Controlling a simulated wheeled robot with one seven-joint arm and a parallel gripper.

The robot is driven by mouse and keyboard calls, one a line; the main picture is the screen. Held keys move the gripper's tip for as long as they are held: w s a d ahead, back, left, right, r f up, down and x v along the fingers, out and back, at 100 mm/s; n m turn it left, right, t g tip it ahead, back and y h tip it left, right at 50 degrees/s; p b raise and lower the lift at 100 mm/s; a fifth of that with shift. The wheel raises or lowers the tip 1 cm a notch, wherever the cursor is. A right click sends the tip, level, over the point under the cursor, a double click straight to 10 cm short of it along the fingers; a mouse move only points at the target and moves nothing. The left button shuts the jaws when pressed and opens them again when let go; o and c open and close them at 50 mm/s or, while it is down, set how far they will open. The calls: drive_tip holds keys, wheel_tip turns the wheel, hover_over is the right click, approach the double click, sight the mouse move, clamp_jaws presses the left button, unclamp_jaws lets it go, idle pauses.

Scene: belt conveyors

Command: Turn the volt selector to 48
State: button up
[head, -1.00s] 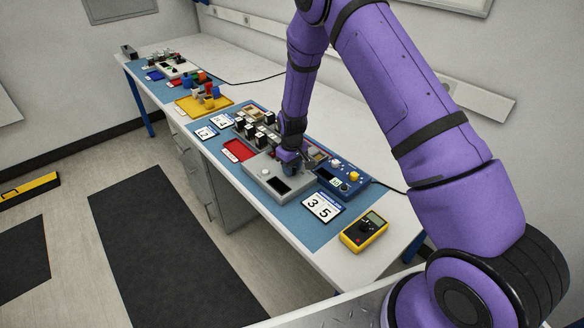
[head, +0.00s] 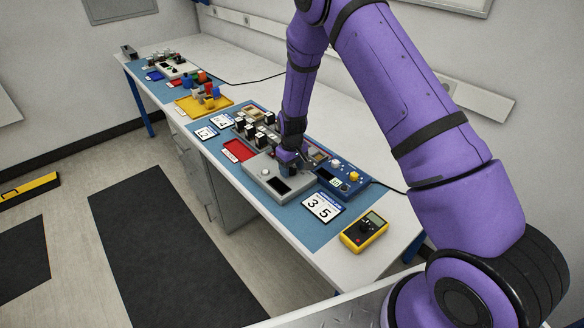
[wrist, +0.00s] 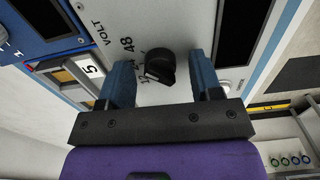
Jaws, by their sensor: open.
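The volt selector (wrist: 160,68) is a round black knob on a light grey panel (wrist: 182,25), seen in the wrist view. A pale pointer mark on it faces the lower left, toward the printed "12". The "48" and the word VOLT are printed farther up and left. My gripper (wrist: 161,63) is open, with one blue finger on each side of the knob; gaps show between fingers and knob. In the head view my gripper (head: 289,158) is over the grey box (head: 255,178), and the selector is hard to make out there.
A blue instrument box (head: 342,178) stands right of the grey box. A card reading "3 5" (head: 322,207) and a yellow multimeter (head: 364,232) lie nearer. A red tray (head: 238,150) and several black-and-white blocks are to the left and behind.

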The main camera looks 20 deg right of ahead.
wheel_tip(320, 180, up, 11)
idle(0.5)
idle(0.3)
drive_tip(key=s+d+r+m+t, duration=0.1)
drive_tip(key=s+d+r, duration=0.1)
drive_tip(key=s+r, duration=0.8)
drive_tip(key=s+d+r+m+t, duration=0.1)
drive_tip(key=s+d+r+t, duration=0.15)
drive_tip(key=r, duration=1.35)
drive_tip(key=s+d+r+m+t, duration=0.1)
drive_tip(key=s+r, duration=0.3)
drive_tip(key=s, duration=0.8)
drive_tip(key=s+d+r+m, duration=0.1)
drive_tip(key=s+r, duration=0.3)
drive_tip(key=s, duration=0.9)
drive_tip(key=shift+s+d+r+t, duration=0.15)
drive_tip(key=shift+s+r+t, duration=0.1)
drive_tip(key=shift+r+t, duration=0.1)
drive_tip(key=shift+c, duration=0.7)
